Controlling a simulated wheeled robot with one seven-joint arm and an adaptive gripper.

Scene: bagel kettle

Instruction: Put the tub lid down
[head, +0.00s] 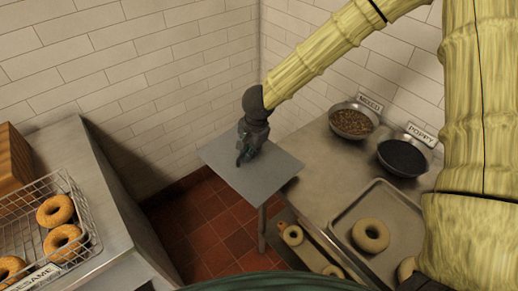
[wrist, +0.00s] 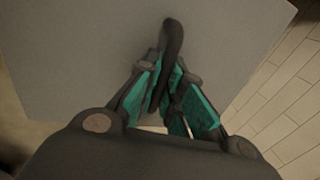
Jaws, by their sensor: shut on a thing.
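The piece stretches out past the fingertips over the plain grey surface (wrist: 80,50).
A counter at right holds a bowl marked MIXED (head: 352,121), a bowl marked POPPY (head: 404,157) and a tray (head: 408,215) with pale bagels. At left a wire basket (head: 90,222) of baked bagels sits on a steel counter (head: 118,235). Tiled walls stand behind.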

